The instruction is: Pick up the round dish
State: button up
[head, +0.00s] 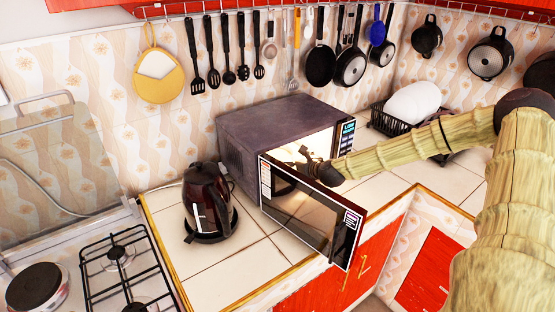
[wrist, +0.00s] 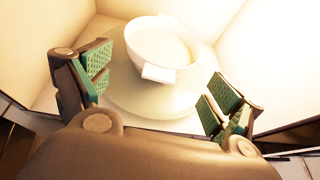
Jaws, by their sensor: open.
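The round dish (wrist: 162,45) is white, with a flat tab handle facing me, and sits on the round turntable plate (wrist: 125,90) in the bright microwave interior in the wrist view. My gripper (wrist: 160,80) is open, its green-padded fingers spread to the left and right of the dish's near side, with nothing between them that I can see gripped. In the head view my gripper (head: 310,160) is at the mouth of the microwave (head: 265,125), behind its open door (head: 305,215). The dish is not clearly visible there.
The open door stands in front of my wrist, over the counter edge. A dark kettle (head: 207,200) stands left of the microwave. A dish rack (head: 388,121) with a white plate (head: 413,102) is behind my arm. Utensils and pans (head: 320,65) hang on the wall above.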

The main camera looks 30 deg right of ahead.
jog(key=shift+f+p+x, duration=0.1)
jog(key=shift+p+x, duration=0.5)
jog(key=shift+x, duration=0.7)
jog(key=shift+f+p+x, duration=0.15)
jog(key=shift+p+x, duration=0.4)
jog(key=shift+x, duration=0.75)
jog(key=shift+s+d, duration=0.1)
jog(key=shift+d, duration=0.05)
jog(key=c, duration=1.9)
jog(key=shift+s, duration=0.1)
jog(key=shift+c, duration=0.2)
